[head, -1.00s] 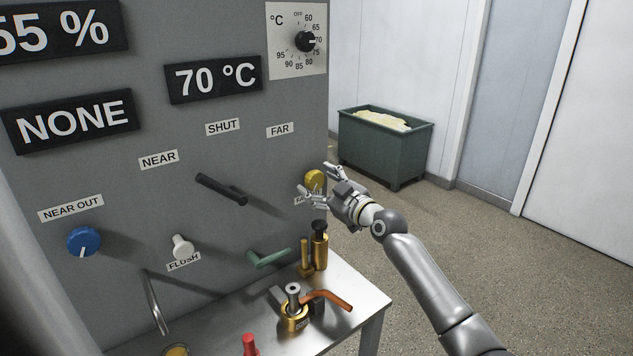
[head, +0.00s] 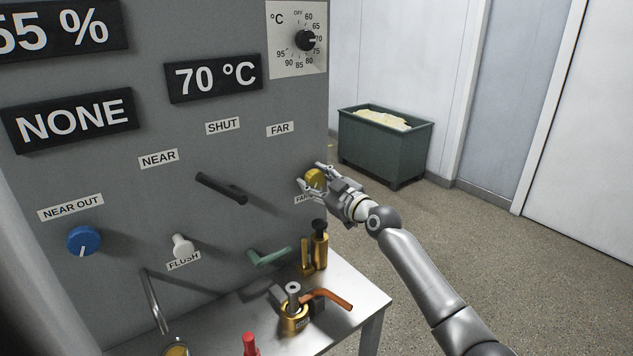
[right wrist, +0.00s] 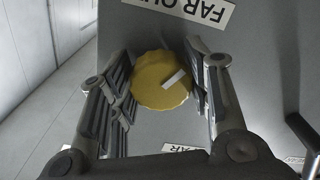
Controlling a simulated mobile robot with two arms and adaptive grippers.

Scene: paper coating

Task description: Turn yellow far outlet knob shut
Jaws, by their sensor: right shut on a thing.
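The yellow far outlet knob (head: 314,179) sits on the grey panel near its right edge, below the FAR label. In the right wrist view the knob (right wrist: 161,81) is a scalloped disc with a white pointer line slanting toward the upper right of that picture. My right gripper (head: 313,183) is shut on the knob, with its fingers on either side of it. In the wrist view the right finger touches the knob's edge; contact on the left side is hard to make out. Part of the FAR OUT label shows beside the knob. My left gripper is not in view.
The panel also carries a blue knob (head: 84,241), a white knob (head: 183,246), a black lever (head: 221,188) and a green handle (head: 268,257). Brass fittings and an orange-handled valve (head: 327,298) stand on the metal table below. A green bin (head: 385,147) stands behind on open floor.

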